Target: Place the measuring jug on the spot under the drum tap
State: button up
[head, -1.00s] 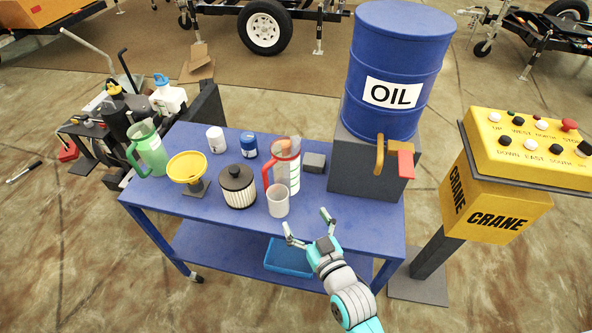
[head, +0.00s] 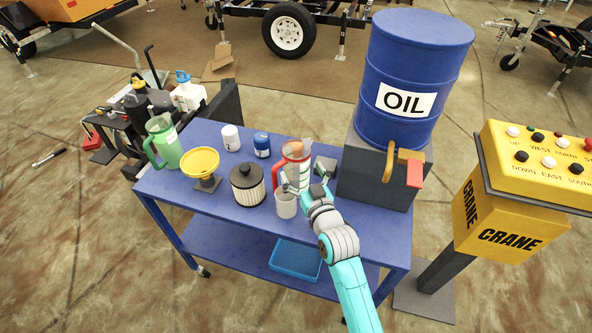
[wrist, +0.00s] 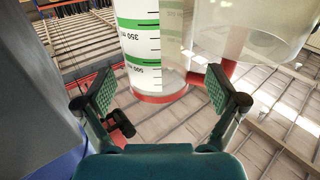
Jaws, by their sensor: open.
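The measuring jug (head: 296,172) is clear with a red rim and red handle and stands on the blue cart. In the wrist view the jug (wrist: 150,45) shows green bands and millilitre marks. My gripper (head: 306,183) is open in front of the jug, partly covering it. In the wrist view the open fingers (wrist: 161,90) are spread to either side of the jug's line, with nothing held. The spot under the tap cannot be made out.
A pale cup (head: 285,206) stands close beside the jug and my gripper. A ribbed filter (head: 247,187), yellow funnel (head: 201,162), green jug (head: 165,150) and two small cans stand to the left. The grey drum stand (head: 370,185) is to the right. A yellow crane panel (head: 510,220) stands beyond.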

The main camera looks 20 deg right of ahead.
jog(key=shift+w+f, duration=0.1)
jog(key=shift+w, duration=2.45)
jog(key=c, duration=1.1)
